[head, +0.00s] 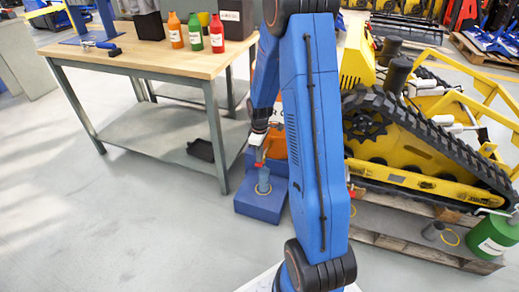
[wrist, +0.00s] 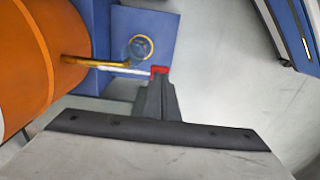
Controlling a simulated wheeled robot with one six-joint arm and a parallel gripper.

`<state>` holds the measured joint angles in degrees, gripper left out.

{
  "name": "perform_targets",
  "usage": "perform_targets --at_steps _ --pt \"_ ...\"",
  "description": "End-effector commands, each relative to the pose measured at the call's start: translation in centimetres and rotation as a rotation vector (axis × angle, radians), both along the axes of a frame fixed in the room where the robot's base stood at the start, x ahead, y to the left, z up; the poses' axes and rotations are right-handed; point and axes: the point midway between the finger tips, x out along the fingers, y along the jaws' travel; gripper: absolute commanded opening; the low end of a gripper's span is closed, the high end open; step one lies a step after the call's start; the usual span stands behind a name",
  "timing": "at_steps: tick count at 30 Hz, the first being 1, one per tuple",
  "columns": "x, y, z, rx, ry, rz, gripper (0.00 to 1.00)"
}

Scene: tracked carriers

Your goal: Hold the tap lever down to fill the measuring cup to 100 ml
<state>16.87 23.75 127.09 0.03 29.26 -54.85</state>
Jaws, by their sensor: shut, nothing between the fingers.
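The tap's lever shows in the wrist view as a pale bar with a red end (wrist: 159,70). The brass tap (wrist: 85,61) sticks out of an orange drum (wrist: 30,65). My gripper (wrist: 156,84) is shut and empty, its fingertips at the red end; I cannot tell whether they press on it. The measuring cup (wrist: 136,47) looks translucent and stands below the tap, by a yellow ring (wrist: 148,46) on a blue stand (wrist: 165,22). In the head view the cup (head: 264,179) stands upright on the blue stand (head: 259,210). Its water level is not readable.
A workbench (head: 140,58) with several bottles stands at the left. A yellow tracked carrier (head: 415,165) sits on a wooden pallet (head: 385,238) at the right. The left floor is clear.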

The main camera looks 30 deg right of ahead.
Motion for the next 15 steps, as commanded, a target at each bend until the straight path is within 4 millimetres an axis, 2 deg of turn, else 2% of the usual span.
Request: perform_targets --at_steps 6,15 --pt "0.0 0.0 -1.4 0.000 0.000 0.000 0.00" --pt "0.0 0.0 -1.5 0.000 -0.001 0.000 0.00"
